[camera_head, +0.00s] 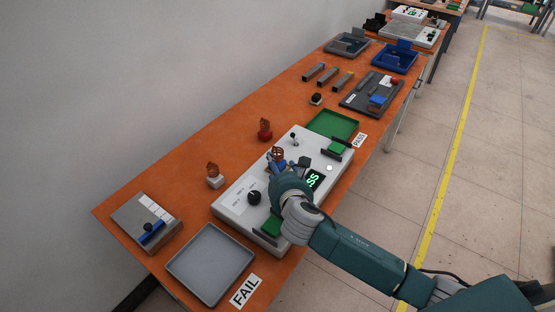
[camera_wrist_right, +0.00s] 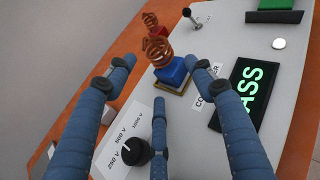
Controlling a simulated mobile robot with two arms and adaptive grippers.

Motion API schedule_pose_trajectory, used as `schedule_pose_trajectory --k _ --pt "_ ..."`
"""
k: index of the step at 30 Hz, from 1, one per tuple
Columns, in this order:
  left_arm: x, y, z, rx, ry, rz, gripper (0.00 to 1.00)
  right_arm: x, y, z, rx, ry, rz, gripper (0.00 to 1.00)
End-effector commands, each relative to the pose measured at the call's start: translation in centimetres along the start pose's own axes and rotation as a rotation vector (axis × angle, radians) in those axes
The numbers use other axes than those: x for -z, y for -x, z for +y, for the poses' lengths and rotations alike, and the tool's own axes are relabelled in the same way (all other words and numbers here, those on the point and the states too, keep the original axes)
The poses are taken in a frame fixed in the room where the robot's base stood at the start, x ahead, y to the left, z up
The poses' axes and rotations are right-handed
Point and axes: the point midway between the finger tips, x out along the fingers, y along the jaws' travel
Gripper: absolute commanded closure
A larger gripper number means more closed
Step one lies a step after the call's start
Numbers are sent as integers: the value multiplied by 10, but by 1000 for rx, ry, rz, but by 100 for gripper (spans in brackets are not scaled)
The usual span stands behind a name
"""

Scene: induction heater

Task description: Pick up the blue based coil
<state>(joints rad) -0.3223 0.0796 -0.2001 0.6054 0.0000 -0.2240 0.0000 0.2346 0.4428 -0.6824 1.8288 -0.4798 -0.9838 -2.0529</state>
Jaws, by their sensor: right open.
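The blue based coil (camera_head: 277,154), a copper coil on a blue block, stands on the light grey tester (camera_head: 232,208). In the right wrist view the blue based coil (camera_wrist_right: 172,72) stands upright on a small metallic plate, between and just beyond my fingertips. My right gripper (camera_head: 272,167) is over the tester with its fingers pointing toward the coil. In the wrist view the right gripper (camera_wrist_right: 163,75) is open, its blue fingers spread and nothing held. My left gripper is out of view.
A red based coil (camera_head: 265,134) and a white based coil (camera_head: 213,181) stand on the orange table behind the tester. The tester has a lit green display (camera_wrist_right: 243,93) and a black knob (camera_wrist_right: 133,152). A grey tray (camera_head: 210,264) and a green tray (camera_head: 333,124) flank it.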

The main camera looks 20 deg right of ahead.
Motion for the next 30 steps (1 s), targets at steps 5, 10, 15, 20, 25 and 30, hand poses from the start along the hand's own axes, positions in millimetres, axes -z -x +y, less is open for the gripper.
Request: schedule_pose_trajectory --k 5,10,15,20,25,30 --pt "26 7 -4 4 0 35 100 -6 -27 1 3 -2 1 46" --pt "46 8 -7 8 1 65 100 -4 -42 1 1 -1 0 46" --pt "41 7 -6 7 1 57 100 -4 -44 1 0 -1 1 46" --pt "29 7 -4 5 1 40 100 -4 -44 1 0 0 0 62" --pt "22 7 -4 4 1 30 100 -5 -44 1 0 -1 -1 86" --pt "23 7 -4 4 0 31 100 -5 -44 1 0 -1 -1 91"
